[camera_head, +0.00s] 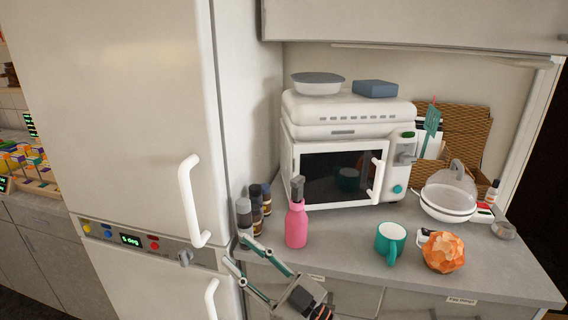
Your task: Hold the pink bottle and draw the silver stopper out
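The pink bottle (297,227) stands upright on the counter, in front of the microwave's left side. The grey-silver stopper (298,188) sits in its mouth and rises above the neck. My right gripper (237,252) comes in from the bottom, left of the bottle and in front of the counter edge. Its two fingers are spread and point up and left, with nothing between them. It looks apart from the bottle. My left gripper is out of the picture.
Several small dark jars (256,208) stand close left of the bottle, beside the fridge (130,110). The white microwave (340,130) is behind. A teal mug (390,241) and an orange faceted object (443,252) stand to the right. Bare counter (340,240) lies between bottle and mug.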

